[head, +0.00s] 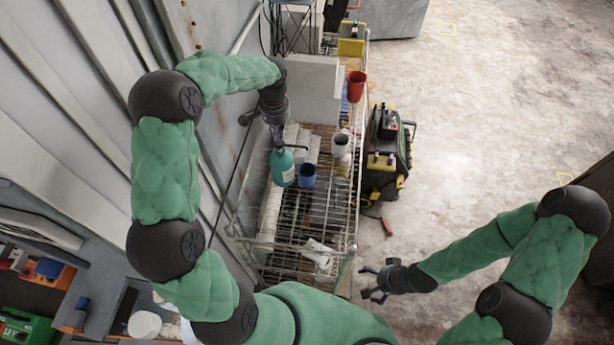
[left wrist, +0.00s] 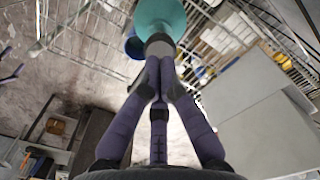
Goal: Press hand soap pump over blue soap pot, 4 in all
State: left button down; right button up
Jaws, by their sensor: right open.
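The teal hand soap bottle (head: 283,168) stands upright on the wire rack; its teal body (left wrist: 160,14) also shows in the left wrist view. The blue soap pot (head: 307,176) is close beside it on the right; part of it (left wrist: 134,47) shows behind the bottle in the left wrist view. My left gripper (head: 277,140) is directly above the bottle. Its fingers (left wrist: 160,65) are closed together at the pale pump top (left wrist: 159,40); the fingertips hide part of the pump and I cannot tell how far it is pressed. My right gripper (head: 373,283) is open and empty, right of the rack.
On the wire rack (head: 325,215) a white cup (head: 341,146) and a red cup (head: 356,84) stand right of and behind the pot. Pale boxes (head: 308,85) stand behind the bottle. The floor on the right is clear.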

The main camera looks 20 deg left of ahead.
pick_arm(q)
jog(key=shift+r, duration=0.15)
notch_tip(320, 180, up, 6)
jog(key=p, duration=0.3)
jog(key=shift+p, duration=0.3)
dwell(0.6)
